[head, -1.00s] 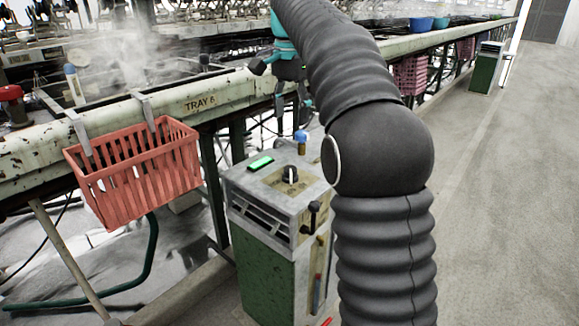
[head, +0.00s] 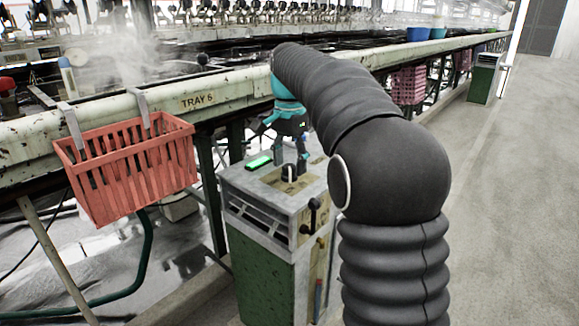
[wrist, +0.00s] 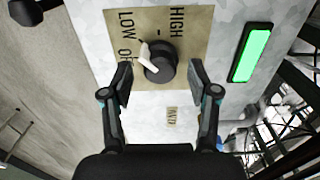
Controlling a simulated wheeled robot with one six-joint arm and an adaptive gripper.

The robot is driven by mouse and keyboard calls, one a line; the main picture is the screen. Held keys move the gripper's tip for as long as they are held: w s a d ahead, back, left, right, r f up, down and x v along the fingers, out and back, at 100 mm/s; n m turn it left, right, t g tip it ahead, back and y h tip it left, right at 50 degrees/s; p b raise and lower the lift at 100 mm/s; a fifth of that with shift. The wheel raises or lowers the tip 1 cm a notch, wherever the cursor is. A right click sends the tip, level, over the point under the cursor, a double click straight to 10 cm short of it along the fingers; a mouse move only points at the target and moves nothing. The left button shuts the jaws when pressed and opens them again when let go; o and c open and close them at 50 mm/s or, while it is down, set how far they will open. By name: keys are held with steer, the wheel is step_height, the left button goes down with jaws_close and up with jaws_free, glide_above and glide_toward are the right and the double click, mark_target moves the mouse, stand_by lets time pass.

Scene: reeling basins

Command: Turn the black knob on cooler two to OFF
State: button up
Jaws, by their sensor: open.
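The black knob (wrist: 160,66) sits on a tan dial plate (wrist: 190,20) on top of the near cooler (head: 262,265). Its white pointer aims up and left in the wrist view, close to LOW and OFF; the OFF label is partly covered by a finger. HIGH is on the right. The knob also shows in the head view (head: 289,173). My gripper (wrist: 160,82) is open, with one finger on each side of the knob and apart from it. In the head view my gripper (head: 283,148) is over the cooler top. I cannot read a cooler number.
A lit green display (wrist: 250,55) is right of the dial plate. A black lever (head: 314,208) is on the cooler's side. A red basket (head: 125,170) hangs from the tray rail at left. Another green cooler (head: 484,78) stands far back. The floor at right is clear.

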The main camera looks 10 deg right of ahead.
steer(key=shift+f, duration=0.2)
jaws_close()
steer(key=shift+r+p, duration=0.1)
steer(key=shift+p, duration=0.25)
steer(key=shift+r+n+p, duration=0.15)
steer(key=shift+n+p, duration=1.7)
steer(key=shift+n, duration=0.05)
steer(key=shift+f+n+p, duration=0.2)
steer(key=shift+n+p, duration=1.7)
steer(key=shift+n, duration=0.7)
